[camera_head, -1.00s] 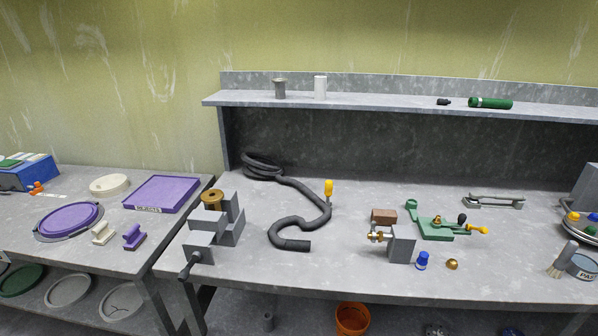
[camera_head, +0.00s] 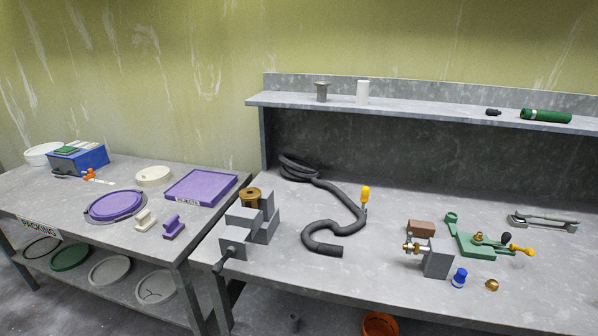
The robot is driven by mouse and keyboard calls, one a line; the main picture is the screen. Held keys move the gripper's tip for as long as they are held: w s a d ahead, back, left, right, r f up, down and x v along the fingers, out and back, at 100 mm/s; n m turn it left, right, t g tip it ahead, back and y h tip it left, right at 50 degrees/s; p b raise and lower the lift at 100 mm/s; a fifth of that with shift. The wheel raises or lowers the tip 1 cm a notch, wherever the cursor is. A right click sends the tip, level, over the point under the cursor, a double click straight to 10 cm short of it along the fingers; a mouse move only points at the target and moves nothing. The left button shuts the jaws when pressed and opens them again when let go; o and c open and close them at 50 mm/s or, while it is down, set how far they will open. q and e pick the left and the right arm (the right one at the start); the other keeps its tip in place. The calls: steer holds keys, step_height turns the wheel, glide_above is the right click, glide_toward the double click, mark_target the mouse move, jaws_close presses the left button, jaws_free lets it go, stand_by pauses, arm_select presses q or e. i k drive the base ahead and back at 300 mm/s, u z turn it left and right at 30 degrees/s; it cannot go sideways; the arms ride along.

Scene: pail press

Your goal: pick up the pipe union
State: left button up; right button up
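Two brass things could be the pipe union, and I cannot tell which. One is a brass fitting (camera_head: 413,247) beside a grey block (camera_head: 438,259) on the right bench. The other is a round brass piece (camera_head: 249,195) at the grey vise (camera_head: 251,226) near that bench's left end. A small brass dome (camera_head: 492,285) also lies near the front edge. Neither of my grippers is in view.
A black hose (camera_head: 322,240) and yellow-handled tool (camera_head: 365,195) lie mid-bench. A green clamp (camera_head: 473,241), brown block (camera_head: 421,228) and blue bottle (camera_head: 459,277) stand at right. The left bench (camera_head: 100,183) holds purple trays. An orange bucket (camera_head: 380,324) is below.

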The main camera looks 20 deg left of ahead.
mark_target(250, 196)
steer(key=z, duration=2.5)
steer(key=k, duration=0.35)
steer(key=u, duration=2.15)
